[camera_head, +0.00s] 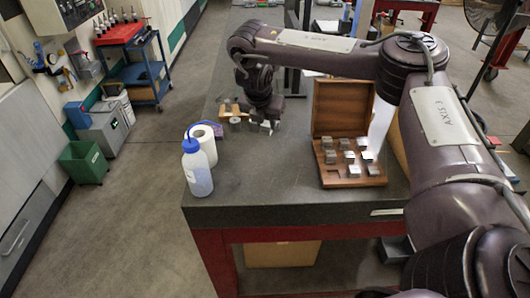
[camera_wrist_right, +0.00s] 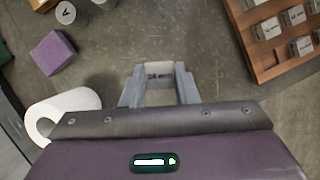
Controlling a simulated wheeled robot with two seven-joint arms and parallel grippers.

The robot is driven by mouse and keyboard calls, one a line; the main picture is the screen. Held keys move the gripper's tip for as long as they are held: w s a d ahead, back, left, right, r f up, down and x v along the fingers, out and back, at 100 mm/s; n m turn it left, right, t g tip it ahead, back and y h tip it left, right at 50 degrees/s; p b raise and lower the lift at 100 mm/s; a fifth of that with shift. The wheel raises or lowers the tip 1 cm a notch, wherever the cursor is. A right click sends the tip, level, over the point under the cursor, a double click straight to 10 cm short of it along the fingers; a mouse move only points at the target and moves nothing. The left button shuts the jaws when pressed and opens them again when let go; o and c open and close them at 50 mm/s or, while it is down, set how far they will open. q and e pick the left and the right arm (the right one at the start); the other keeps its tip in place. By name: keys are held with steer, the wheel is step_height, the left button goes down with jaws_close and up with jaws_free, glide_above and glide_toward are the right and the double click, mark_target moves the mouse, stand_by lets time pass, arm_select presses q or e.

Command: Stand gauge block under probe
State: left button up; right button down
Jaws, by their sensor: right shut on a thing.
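My right gripper (camera_head: 268,122) is low over the dark granite plate (camera_head: 250,180), left of the open wooden case. In the right wrist view the gripper (camera_wrist_right: 160,88) is shut on a small light gauge block (camera_wrist_right: 160,71) with printed marks on its face; the marks are too blurred to read. Whether the block touches the plate, I cannot tell. The wooden case (camera_head: 325,178) holds several grey gauge blocks (camera_head: 349,157), and its lid (camera_head: 342,108) stands open. I cannot make out the probe; my right arm covers part of the area behind. My left gripper is not in view.
A blue-capped bottle (camera_head: 198,172) and a white paper roll (camera_head: 206,144) stand at the plate's left edge. A purple block (camera_wrist_right: 54,53) and a small cylinder marked A (camera_wrist_right: 65,13) lie left of the gripper. The plate's front middle is clear.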

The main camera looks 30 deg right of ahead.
step_height(320, 180, down, 6)
steer(key=shift+f+p, duration=0.25)
steer(key=shift+p, duration=0.85)
step_height(320, 180, down, 5)
steer(key=shift+r+p, duration=0.15)
steer(key=shift+p, duration=0.45)
steer(key=c, duration=1.1)
jaws_free()
steer(key=shift+f, duration=0.2)
steer(key=shift+r, duration=0.1)
